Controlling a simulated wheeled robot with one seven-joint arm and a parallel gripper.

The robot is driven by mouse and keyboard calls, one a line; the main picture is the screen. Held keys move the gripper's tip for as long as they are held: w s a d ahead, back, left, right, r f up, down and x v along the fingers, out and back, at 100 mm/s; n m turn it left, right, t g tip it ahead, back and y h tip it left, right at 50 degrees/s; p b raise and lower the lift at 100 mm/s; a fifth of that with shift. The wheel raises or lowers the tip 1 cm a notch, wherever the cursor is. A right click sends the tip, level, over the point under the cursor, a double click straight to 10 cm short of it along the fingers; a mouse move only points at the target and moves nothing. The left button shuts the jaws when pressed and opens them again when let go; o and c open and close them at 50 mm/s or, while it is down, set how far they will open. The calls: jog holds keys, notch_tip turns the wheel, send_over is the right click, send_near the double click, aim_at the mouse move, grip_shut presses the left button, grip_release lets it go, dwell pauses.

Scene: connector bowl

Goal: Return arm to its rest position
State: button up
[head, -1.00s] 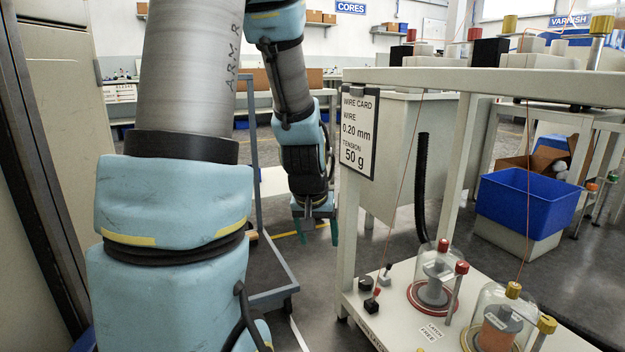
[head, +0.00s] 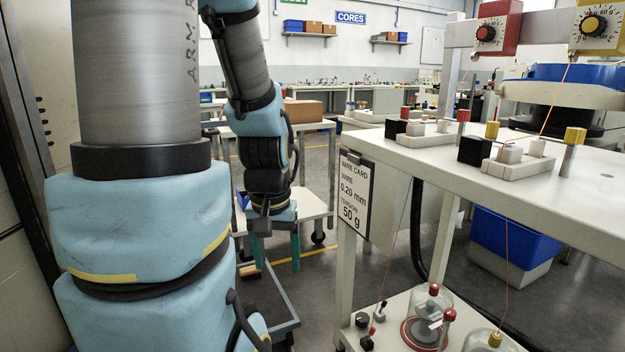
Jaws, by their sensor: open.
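My arm fills the left of the head view, with grey tubes and light blue padded joints. It reaches up out of the top of the picture and comes down again at the centre left. My gripper (head: 277,260) hangs at its end, pointing down, with two green fingers spread apart. The upper bend of the arm is out of view.
The white bench (head: 590,190) with a wire card (head: 355,192), tension dials (head: 490,30) and a lower shelf of glass-covered spools stands at the right. A low grey trolley (head: 268,305) lies below my gripper. A blue bin (head: 515,238) sits behind the bench. Open floor shows between.

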notch_tip(320, 180, up, 20)
jog(key=p, duration=1.7)
